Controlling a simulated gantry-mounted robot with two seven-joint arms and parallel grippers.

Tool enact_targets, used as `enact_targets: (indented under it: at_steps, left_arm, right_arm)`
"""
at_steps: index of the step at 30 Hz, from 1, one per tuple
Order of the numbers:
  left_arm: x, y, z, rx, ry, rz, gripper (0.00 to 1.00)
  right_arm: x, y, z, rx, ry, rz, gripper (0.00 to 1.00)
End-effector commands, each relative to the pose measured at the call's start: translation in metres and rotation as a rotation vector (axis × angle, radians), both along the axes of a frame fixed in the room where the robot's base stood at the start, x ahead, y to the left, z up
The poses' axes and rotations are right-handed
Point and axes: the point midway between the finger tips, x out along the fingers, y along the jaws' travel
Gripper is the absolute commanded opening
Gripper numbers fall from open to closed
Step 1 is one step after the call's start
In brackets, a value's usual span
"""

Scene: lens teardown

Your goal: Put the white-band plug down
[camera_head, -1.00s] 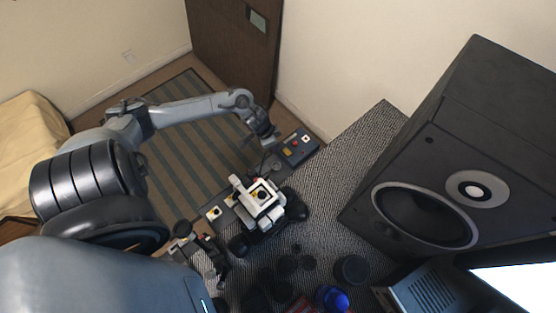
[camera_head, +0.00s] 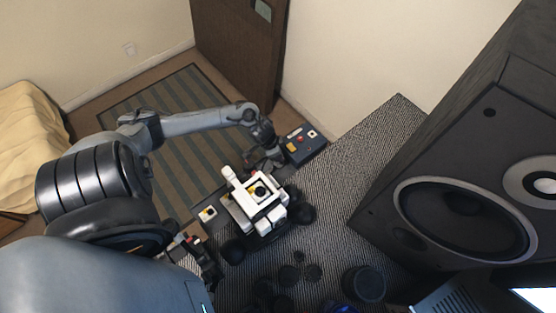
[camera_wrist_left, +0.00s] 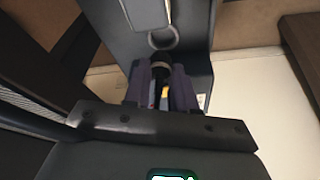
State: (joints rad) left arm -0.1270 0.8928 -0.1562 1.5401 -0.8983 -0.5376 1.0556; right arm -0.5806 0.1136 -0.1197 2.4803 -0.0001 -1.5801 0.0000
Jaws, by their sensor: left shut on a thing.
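My left gripper (camera_head: 265,160) is at the far end of the bench, between the white clamp fixture and the button box. In the left wrist view its two fingers (camera_wrist_left: 161,88) are closed around a small dark plug (camera_wrist_left: 160,62). The plug shows a paler band near its top. Just beyond it is a grey block (camera_wrist_left: 190,60) with a pale ring (camera_wrist_left: 163,37); I cannot tell whether the plug touches it. In the head view the plug is too small to make out. My right gripper (camera_head: 195,248) is low at the bench's near left edge, dark and unclear.
The white clamp fixture (camera_head: 240,207) stands mid-bench, with dark round parts around it. A button box (camera_head: 305,147) is at the far end. A small white tile (camera_head: 208,213) lies left of the fixture. A large speaker (camera_head: 460,205) fills the right. Patterned bench top (camera_head: 345,160) is clear between.

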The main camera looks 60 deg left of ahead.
Motion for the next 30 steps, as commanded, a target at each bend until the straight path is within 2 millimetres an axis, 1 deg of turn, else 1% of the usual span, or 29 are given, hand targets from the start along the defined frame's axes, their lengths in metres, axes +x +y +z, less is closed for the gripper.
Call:
enact_targets:
  at_steps: [5,12,22,28,29,30]
  left_arm:
    - [0.000,0.000,-0.010,0.000,-0.001,0.001,0.00]
    - [0.000,0.000,-0.038,-0.001,0.000,0.001,0.00]
    - [0.000,0.000,-0.040,0.000,-0.001,0.000,0.00]
    - [0.000,0.000,-0.046,0.000,0.000,0.001,0.00]
    - [0.000,0.000,-0.045,0.000,-0.001,0.000,0.28]
    - [0.000,0.000,-0.045,0.000,-0.001,0.000,0.34]
  right_arm:
    - [0.000,-0.001,-0.005,-0.003,0.000,0.002,0.53]
    - [0.000,-0.002,-0.017,-0.010,-0.001,0.007,0.53]
    - [0.000,-0.002,-0.016,-0.010,0.000,0.007,0.53]
    - [0.000,-0.001,-0.017,-0.007,-0.001,0.004,0.53]
    - [0.000,-0.001,-0.017,-0.006,-0.001,0.004,0.53]
    - [0.000,-0.001,-0.017,-0.005,-0.001,0.004,0.53]
